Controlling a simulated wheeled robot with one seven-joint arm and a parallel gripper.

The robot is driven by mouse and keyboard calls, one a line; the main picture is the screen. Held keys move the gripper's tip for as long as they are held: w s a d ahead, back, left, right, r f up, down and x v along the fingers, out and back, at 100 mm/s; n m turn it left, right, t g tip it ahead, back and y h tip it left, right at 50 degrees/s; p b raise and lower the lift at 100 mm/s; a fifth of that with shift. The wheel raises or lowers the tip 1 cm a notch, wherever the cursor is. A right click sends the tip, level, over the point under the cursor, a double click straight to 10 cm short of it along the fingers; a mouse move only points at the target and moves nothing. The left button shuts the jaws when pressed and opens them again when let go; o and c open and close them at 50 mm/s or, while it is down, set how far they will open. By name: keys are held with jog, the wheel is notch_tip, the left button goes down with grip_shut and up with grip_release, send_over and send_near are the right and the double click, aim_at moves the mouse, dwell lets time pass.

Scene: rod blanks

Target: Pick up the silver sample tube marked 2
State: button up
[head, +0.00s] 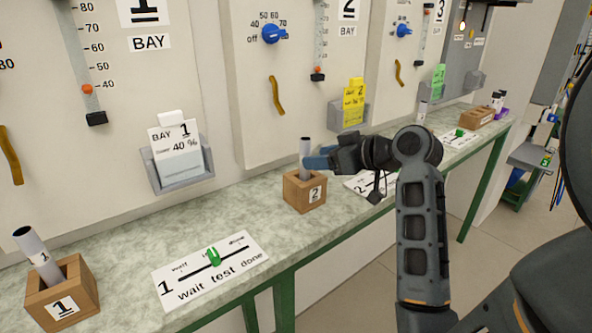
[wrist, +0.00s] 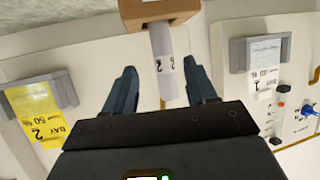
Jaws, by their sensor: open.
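The silver sample tube marked 2 (head: 305,153) stands in the wooden block marked 2 (head: 304,191) on the bench. In the wrist view the tube (wrist: 163,62) shows its number 2 label and rises from the block (wrist: 160,10). My gripper (head: 312,163) is at the tube's upper part in the head view, where a blue finger overlaps it. In the wrist view my gripper (wrist: 163,82) is open, with one blue finger on each side of the tube and gaps between.
Another tube marked 1 (head: 36,252) leans in a block marked 1 (head: 62,296) at the lower left. A card with a green slider (head: 210,268) lies on the bench (head: 130,238). Bay panels with card holders (head: 180,170) stand behind. Another wooden block (head: 474,117) is farther right.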

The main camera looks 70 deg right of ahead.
jog(key=shift+a+f+p+x, duration=0.15)
jog(key=shift+p+x, duration=0.05)
jog(key=shift+x, duration=1.55)
jog(key=shift+a+f+p+x, duration=0.1)
jog(key=shift+a+p+x, duration=0.05)
jog(key=shift+x, duration=1.6)
jog(key=c, duration=1)
